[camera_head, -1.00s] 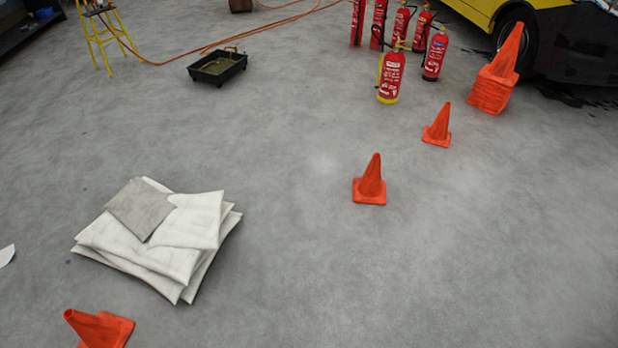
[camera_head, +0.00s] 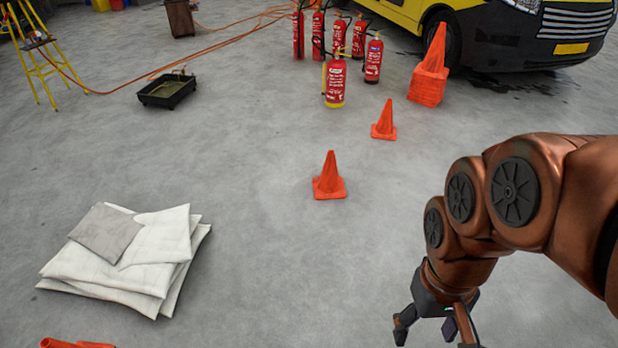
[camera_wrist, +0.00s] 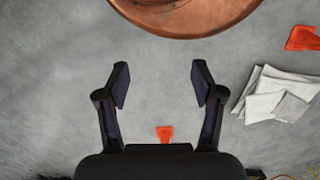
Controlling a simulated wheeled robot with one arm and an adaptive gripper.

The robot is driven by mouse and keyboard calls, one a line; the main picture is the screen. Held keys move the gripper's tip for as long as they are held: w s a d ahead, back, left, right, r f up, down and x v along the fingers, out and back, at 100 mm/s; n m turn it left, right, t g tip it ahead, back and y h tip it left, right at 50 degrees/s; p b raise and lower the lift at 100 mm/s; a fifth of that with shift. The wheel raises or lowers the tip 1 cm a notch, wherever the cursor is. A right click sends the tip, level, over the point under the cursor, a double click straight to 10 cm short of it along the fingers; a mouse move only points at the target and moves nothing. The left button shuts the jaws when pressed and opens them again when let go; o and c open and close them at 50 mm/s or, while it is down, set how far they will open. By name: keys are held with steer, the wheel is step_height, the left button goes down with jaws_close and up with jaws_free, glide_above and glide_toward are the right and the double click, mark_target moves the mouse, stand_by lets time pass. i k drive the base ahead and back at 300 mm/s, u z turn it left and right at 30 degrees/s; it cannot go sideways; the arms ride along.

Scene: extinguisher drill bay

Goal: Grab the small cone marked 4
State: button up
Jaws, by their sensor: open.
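My gripper (camera_head: 434,332) hangs open and empty at the lower right, apart from the cones. In the wrist view my gripper (camera_wrist: 160,83) is spread wide over bare floor. A small orange cone (camera_wrist: 165,133) shows low between its fingers, and another orange cone (camera_wrist: 303,38) is at the upper right.
White sheets (camera_head: 90,262) lie stacked at the left. Several red extinguishers (camera_head: 335,83) and a stacked cone pile (camera_head: 428,85) stand at the back before a yellow vehicle (camera_head: 400,12). A black tray (camera_head: 167,91), hoses and a yellow ladder (camera_head: 38,62) are back left.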

mark_target(330, 184)
steer(key=u, duration=0.25)
steer(key=i, duration=1)
steer(key=u, duration=0.3)
steer(key=i, duration=2.1)
steer(key=z, duration=0.45)
